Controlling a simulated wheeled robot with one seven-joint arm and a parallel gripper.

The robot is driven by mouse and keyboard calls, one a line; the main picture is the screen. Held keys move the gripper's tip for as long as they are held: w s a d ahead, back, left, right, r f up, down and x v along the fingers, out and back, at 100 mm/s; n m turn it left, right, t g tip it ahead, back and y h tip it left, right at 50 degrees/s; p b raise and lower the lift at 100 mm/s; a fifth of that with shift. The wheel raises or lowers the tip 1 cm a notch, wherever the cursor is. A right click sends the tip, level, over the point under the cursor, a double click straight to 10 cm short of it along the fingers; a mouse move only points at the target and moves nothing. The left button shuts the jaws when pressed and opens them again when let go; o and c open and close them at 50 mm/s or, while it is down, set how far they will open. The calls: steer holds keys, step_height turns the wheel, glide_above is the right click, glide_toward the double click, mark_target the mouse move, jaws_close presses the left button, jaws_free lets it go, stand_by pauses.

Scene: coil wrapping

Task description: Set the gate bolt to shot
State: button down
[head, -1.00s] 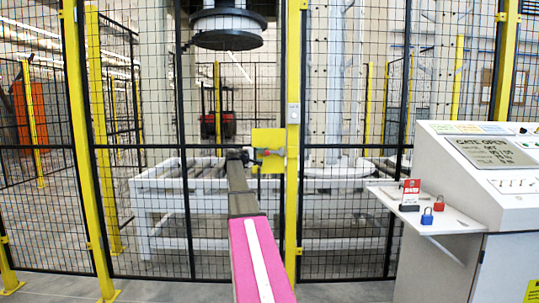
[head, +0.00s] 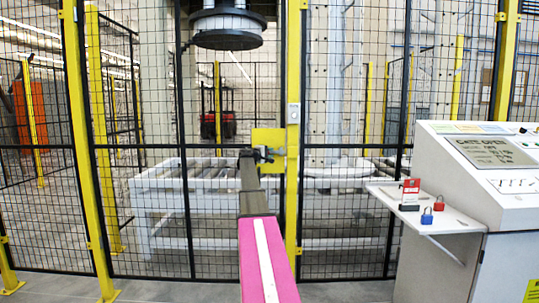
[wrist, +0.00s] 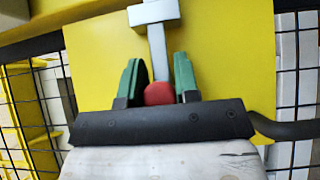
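The gate bolt is a grey rod (wrist: 157,45) with a red knob (wrist: 159,94), on a yellow plate (wrist: 100,60) in the wrist view. The rod passes through a grey guide at the top. My gripper (wrist: 160,80) has its green fingers on either side of the knob, with little or no gap visible. I cannot tell whether they press on it. In the head view my gripper (head: 264,154) is at the yellow bolt plate (head: 267,137) on the gate post. The bolt is too small there to make out.
A black mesh fence with yellow posts (head: 293,120) stands across the front. At the right is a grey console (head: 455,205) with a screen. Its side shelf (head: 385,190) carries a red sign (head: 411,190), a blue padlock (head: 427,216) and a red padlock (head: 439,203).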

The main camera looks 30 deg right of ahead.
steer(key=shift+s+d, duration=0.45)
steer(key=shift+d, duration=0.25)
steer(key=shift+s+d, duration=0.4)
steer(key=shift+d, duration=0.25)
steer(key=shift+s+d, duration=0.45)
steer(key=shift+d, duration=0.25)
steer(key=c, duration=0.9)
jaws_free()
steer(key=shift+o, duration=0.2)
steer(key=shift+a, duration=0.1)
glide_toward(281, 152)
steer(key=v, duration=0.3)
steer(key=shift+s, duration=0.15)
